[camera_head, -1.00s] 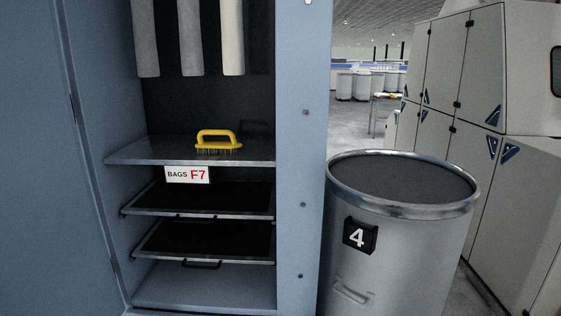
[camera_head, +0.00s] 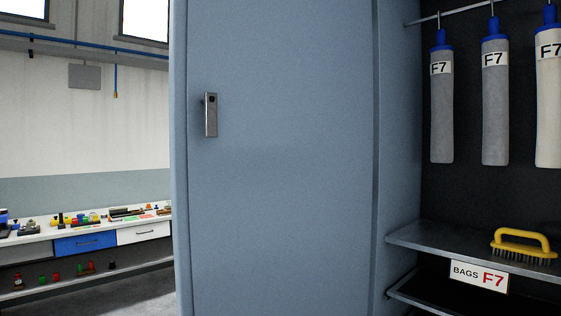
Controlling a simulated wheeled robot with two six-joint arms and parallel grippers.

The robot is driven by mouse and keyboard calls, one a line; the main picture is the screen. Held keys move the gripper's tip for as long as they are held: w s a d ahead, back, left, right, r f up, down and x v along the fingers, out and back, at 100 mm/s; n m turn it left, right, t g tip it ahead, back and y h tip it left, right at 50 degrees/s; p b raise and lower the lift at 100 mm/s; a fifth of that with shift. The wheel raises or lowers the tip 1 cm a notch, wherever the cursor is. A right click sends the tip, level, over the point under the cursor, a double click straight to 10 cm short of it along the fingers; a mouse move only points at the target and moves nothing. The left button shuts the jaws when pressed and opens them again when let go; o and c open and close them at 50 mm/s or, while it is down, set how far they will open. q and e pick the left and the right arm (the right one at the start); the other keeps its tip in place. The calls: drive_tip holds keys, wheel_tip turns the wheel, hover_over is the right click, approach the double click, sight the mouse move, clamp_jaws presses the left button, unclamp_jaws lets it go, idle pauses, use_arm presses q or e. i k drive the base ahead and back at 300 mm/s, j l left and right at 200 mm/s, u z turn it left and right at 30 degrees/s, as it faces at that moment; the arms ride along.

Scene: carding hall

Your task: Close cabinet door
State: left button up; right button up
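The blue-grey cabinet door (camera_head: 285,170) stands open and fills the middle of the view. Its handle (camera_head: 211,115) is a small upright metal plate with a dark spot, near the door's left edge. The open cabinet (camera_head: 401,150) is on the right, with its inside showing. The lower part of the door is cut off by the frame. Neither of my grippers is in view.
In the cabinet, grey and pale F7 bags (camera_head: 495,100) hang from a rail, and a yellow brush (camera_head: 523,246) lies on a shelf (camera_head: 420,238). A workbench (camera_head: 130,222) with small items stands behind at left, with some bare floor in front.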

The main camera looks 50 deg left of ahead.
sight(272, 213)
drive_tip(key=j, duration=0.5)
drive_tip(key=k+j+z, duration=0.15)
drive_tip(key=j, duration=0.8)
drive_tip(key=k+j+z, duration=0.1)
drive_tip(key=j, duration=0.4)
drive_tip(key=j+z, duration=0.1)
drive_tip(key=j, duration=0.35)
drive_tip(key=i+j, duration=0.15)
drive_tip(key=j, duration=0.25)
drive_tip(key=i+j, duration=0.15)
drive_tip(key=j, duration=0.25)
drive_tip(key=i+j+z, duration=0.1)
drive_tip(key=j, duration=0.3)
